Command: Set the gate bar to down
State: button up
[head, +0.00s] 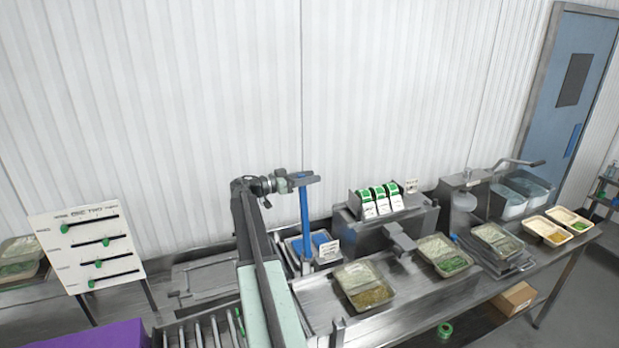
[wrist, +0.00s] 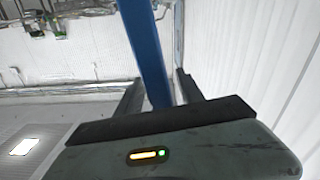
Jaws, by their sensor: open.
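A blue bar (head: 304,222), which looks like the gate bar, stands upright on the bench near the middle of the head view. Its lower end is by a tray with blue parts. My gripper (head: 303,179) is at the bar's upper end. In the wrist view the blue bar (wrist: 146,50) passes between the two fingers of my gripper (wrist: 158,92), which are apart on either side of it. I cannot tell whether either finger touches the bar.
A white panel with green sliders (head: 88,245) stands at the left. A roller conveyor (head: 205,330) lies in front. A green label dispenser (head: 380,200), food trays (head: 364,284) and a scale (head: 503,255) are to the right. A purple box (head: 95,336) is front left.

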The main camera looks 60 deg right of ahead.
grip_shut()
dwell(1.3)
